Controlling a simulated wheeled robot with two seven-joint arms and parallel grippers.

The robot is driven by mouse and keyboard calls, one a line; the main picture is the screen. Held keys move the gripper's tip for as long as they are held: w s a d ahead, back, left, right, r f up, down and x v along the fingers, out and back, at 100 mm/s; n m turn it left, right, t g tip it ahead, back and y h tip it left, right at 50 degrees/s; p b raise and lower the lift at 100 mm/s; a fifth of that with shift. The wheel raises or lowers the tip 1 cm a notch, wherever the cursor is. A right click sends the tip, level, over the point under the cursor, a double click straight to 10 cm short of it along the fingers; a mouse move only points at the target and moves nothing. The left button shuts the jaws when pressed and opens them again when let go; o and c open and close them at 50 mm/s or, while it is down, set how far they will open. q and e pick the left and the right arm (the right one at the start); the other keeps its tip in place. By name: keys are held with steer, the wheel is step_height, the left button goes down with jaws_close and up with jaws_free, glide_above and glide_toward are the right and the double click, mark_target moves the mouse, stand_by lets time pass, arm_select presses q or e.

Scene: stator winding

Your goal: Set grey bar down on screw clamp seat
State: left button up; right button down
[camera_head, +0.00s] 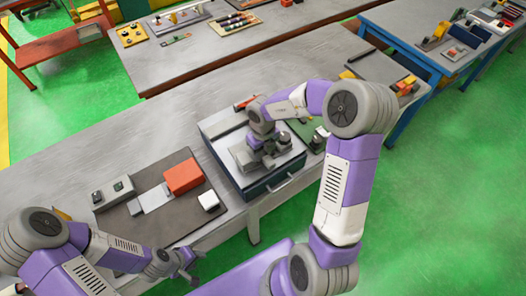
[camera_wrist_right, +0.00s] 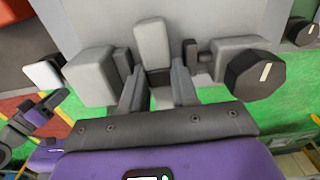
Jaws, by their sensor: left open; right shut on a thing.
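My right gripper (camera_head: 262,153) is low over the grey top of a dark blue cabinet in the head view. In the right wrist view my right gripper (camera_wrist_right: 155,72) is shut on the light grey bar (camera_wrist_right: 152,42), which sticks out past the fingertips. The screw clamp (camera_wrist_right: 250,74), with its black knob, lies just right of the fingers, and a grey block (camera_wrist_right: 94,76) lies just left. The bar sits between them; whether it touches the seat beneath cannot be told. My left gripper (camera_head: 184,268) is open and empty at the lower left, near the bench's front edge.
The dark blue cabinet (camera_head: 270,184) stands on the grey bench (camera_head: 170,122). Left of it, a dark mat (camera_head: 160,222) carries an orange block (camera_head: 184,177), a white block (camera_head: 208,200) and a grey socket box (camera_head: 113,192). The bench behind the mat is clear.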

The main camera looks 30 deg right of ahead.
steer(key=c, duration=1.1)
jaws_free()
steer(key=shift+f, duration=0.1)
step_height(320, 180, up, 12)
steer(key=shift+r+p, duration=0.2)
steer(key=shift+p, duration=1.05)
